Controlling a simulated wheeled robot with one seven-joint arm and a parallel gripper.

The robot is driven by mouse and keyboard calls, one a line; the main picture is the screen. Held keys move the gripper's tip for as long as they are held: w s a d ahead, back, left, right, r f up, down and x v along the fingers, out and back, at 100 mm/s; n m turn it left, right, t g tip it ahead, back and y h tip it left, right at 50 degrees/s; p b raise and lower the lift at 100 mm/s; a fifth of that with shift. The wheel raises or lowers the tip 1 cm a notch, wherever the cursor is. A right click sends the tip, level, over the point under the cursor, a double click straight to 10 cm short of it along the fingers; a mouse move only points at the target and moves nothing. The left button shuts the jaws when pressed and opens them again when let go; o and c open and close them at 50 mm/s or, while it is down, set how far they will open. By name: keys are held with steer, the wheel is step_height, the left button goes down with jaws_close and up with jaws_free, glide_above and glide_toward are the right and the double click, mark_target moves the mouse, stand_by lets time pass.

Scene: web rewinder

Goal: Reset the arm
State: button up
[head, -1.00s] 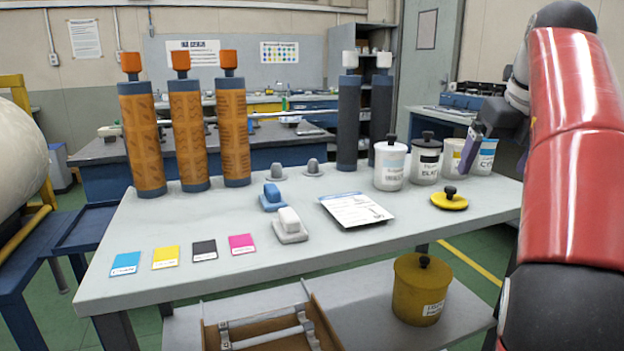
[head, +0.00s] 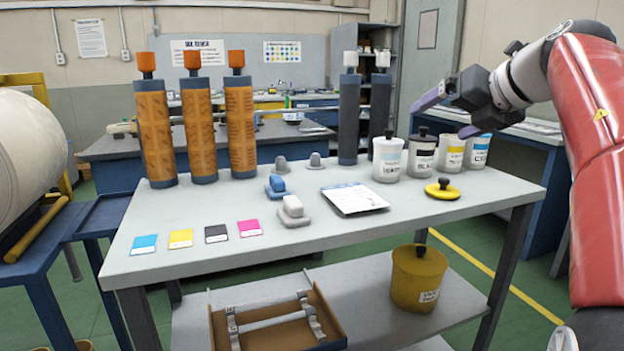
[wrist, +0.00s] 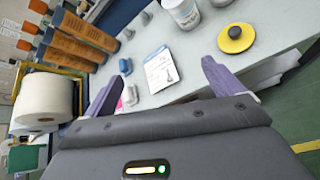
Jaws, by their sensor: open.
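My gripper (head: 450,112) is raised above the right end of the grey table (head: 200,250), over the row of ink pots. Its two purple fingers are spread apart with nothing between them. In the wrist view my gripper (wrist: 158,85) is also open and empty, facing down toward the tabletop. My red arm comes in from the right side of the head view.
On the table stand three orange rollers (head: 199,135), two dark rollers (head: 350,120), several lidded pots (head: 422,158), a yellow knobbed lid (head: 442,190), a clipboard (head: 354,198) and colour cards (head: 180,239). A yellow pot (head: 418,280) and open box (head: 275,325) sit on the lower shelf.

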step_height(320, 180, up, 8)
steer(key=s+a+m+t+y, duration=0.1)
steer(key=a+m+t+y, duration=0.15)
steer(key=m+t, duration=0.4)
steer(key=s+d+f+m+g+h, duration=0.2)
steer(key=s+f+m+h, duration=0.35)
steer(key=f+m, duration=0.6)
steer(key=s+d+f+m+g+h, duration=0.2)
steer(key=s+f+m+h, duration=0.35)
steer(key=f+m, duration=0.6)
steer(key=s+a+f+m+g+y, duration=0.1)
steer(key=s+a+f+m+g, duration=0.2)
steer(key=s+f, duration=0.4)
steer(key=s+a+f+m+g+y, duration=0.2)
steer(key=s+a+f, duration=0.4)
steer(key=f, duration=0.5)
steer(key=shift+s+a+f+m+g, duration=0.2)
steer(key=shift+s+f+m+g, duration=0.3)
steer(key=shift+s+g, duration=0.55)
